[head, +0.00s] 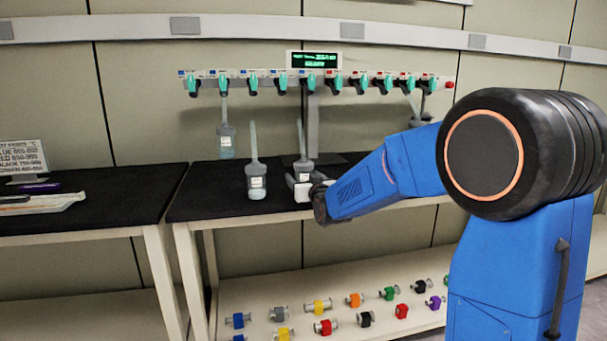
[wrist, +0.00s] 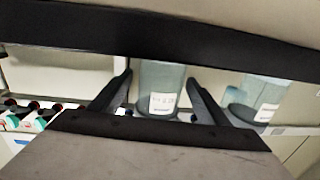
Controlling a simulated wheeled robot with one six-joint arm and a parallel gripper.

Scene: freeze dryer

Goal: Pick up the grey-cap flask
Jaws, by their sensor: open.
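A clear flask with a white label and a long pale neck (head: 303,163) stands on the black tabletop; its cap looks greyish. My gripper (head: 303,179) is at its lower front, open, with a finger to each side. In the wrist view, the flask (wrist: 160,90) shows between the two spread fingers of my gripper (wrist: 160,85), with its label facing me. I cannot tell whether the fingers touch it. Its upper part is hidden behind the gripper body in that view.
A similar labelled flask (head: 256,180) stands close on the left; a flask also shows at the right of the wrist view (wrist: 260,95). Another flask (head: 226,143) hangs from the manifold of green valves (head: 315,84). Coloured clamps lie on the lower shelf (head: 260,299).

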